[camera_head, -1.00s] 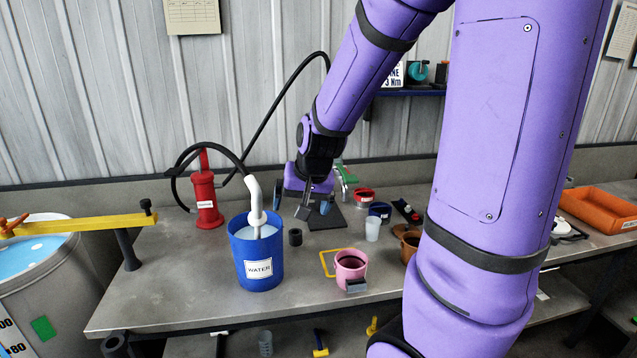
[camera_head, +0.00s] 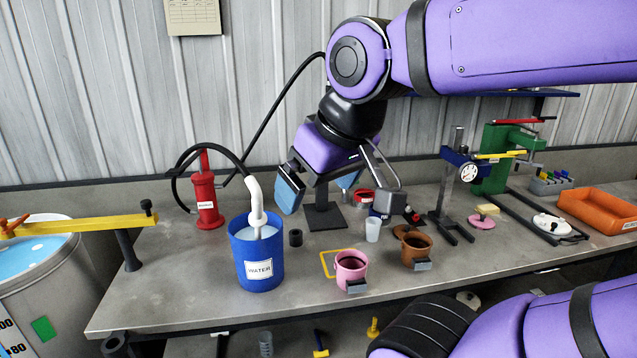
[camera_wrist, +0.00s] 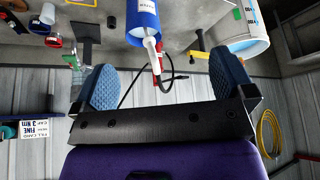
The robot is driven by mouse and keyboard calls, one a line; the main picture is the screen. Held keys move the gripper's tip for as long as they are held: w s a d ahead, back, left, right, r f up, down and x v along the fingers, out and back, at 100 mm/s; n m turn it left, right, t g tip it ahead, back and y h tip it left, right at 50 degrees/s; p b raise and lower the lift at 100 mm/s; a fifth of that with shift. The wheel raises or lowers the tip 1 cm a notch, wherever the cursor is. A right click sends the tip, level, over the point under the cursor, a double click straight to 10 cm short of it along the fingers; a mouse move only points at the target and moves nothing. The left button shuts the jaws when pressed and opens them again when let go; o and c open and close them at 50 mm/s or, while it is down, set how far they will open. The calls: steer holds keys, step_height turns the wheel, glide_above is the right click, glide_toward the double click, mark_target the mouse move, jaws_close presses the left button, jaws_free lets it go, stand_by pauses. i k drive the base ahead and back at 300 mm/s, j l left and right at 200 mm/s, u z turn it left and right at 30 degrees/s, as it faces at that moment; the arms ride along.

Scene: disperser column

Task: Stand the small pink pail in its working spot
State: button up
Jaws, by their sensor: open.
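The small pink pail (camera_head: 351,268) stands upright on the grey bench near its front edge, with a small grey block on its front side. A yellow outline (camera_head: 328,264) is marked on the bench just behind and left of the pail, partly hidden by it. The pail appears to stand at the outline's front right, not centred in it. My gripper (camera_head: 318,188) is open and empty, above the back of the bench, behind and above the pail. Its blue finger pads are wide apart in the wrist view (camera_wrist: 166,82). I cannot make out the pail in the wrist view.
A blue water bucket (camera_head: 258,272) with a hose stands left of the pail. A brown pail (camera_head: 416,250) stands to its right, a pale cup (camera_head: 373,229) behind. Bare bench lies around the outline's left.

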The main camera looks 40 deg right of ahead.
mark_target(352, 265)
steer(key=z, duration=0.5)
steer(key=j+z, duration=0.1)
steer(key=z, duration=0.85)
steer(key=j+z, duration=0.1)
steer(key=z, duration=0.4)
steer(key=k+j+z, duration=0.1)
steer(key=k+j, duration=0.2)
steer(key=k+j+z, duration=0.15)
steer(key=k, duration=0.3)
steer(key=j, duration=0.1)
